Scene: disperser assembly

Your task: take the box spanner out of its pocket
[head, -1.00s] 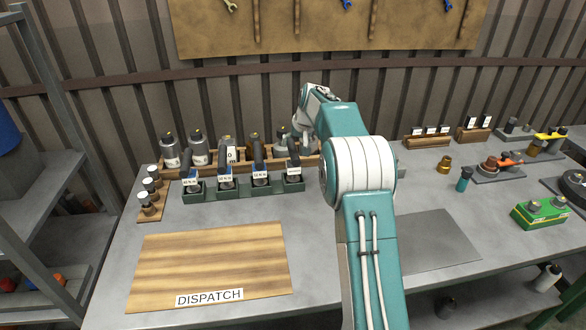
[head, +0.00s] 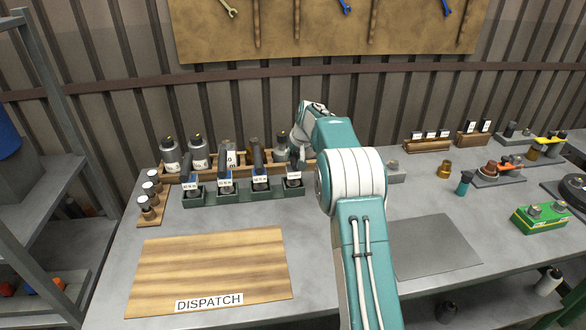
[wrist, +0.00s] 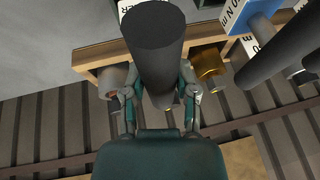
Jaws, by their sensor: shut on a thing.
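The box spanner appears to be the dark grey cylinder (wrist: 155,50) that stands between my fingers in the wrist view. My gripper (wrist: 158,98) is shut on it, with one finger on each side. In the head view my gripper is at the right end of the green rack (head: 230,195), above its rightmost pocket. My arm hides part of the gripper there. The lower end of the spanner is hidden, so I cannot tell whether it is clear of its pocket.
Several dark-handled tools with N m labels, one a torque tool (head: 225,165), stand in the rack to the left. Behind runs a wooden rack with bottles (head: 170,155). A brass part (wrist: 208,62) is close beside my fingers. The dispatch board (head: 210,265) is clear.

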